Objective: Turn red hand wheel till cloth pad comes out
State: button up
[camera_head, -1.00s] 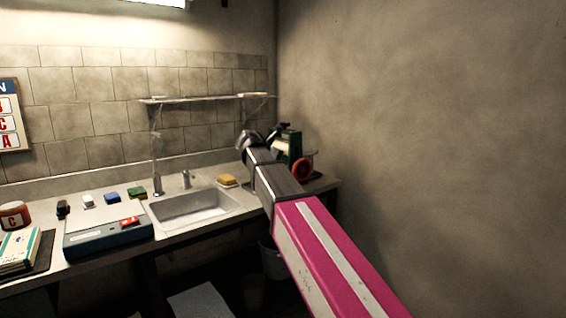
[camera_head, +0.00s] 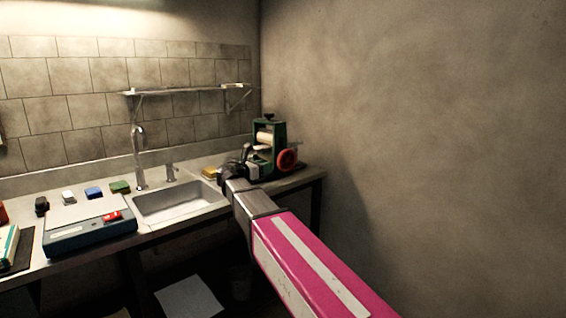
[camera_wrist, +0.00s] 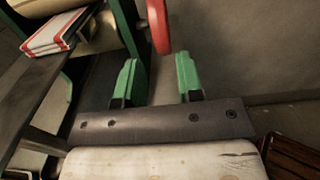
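The green wringer (camera_head: 279,131) with pale rollers (camera_head: 265,138) stands at the right end of the counter. Its red hand wheel (camera_head: 288,159) is on its right side. In the wrist view the red wheel (camera_wrist: 158,25) is seen nearly edge-on, just beyond my fingertips. My gripper (camera_wrist: 158,62) has two green fingers spread apart, with nothing visible between them. The wheel looks apart from the fingers. A folded white cloth pad with red stripes (camera_wrist: 55,32) lies by the roller at the upper left of the wrist view. How far it is in the rollers is unclear.
A sink (camera_head: 178,203) and a yellow sponge (camera_head: 209,173) are left of the wringer. A blue-grey case (camera_head: 90,236) and several small coloured blocks stand further left. A shelf (camera_head: 185,90) hangs above. Bare wall (camera_head: 420,130) closes the right side.

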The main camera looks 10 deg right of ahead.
aim_at(283, 161)
jog(key=x, duration=1)
jog(key=shift+w, duration=0.1)
grip_shut()
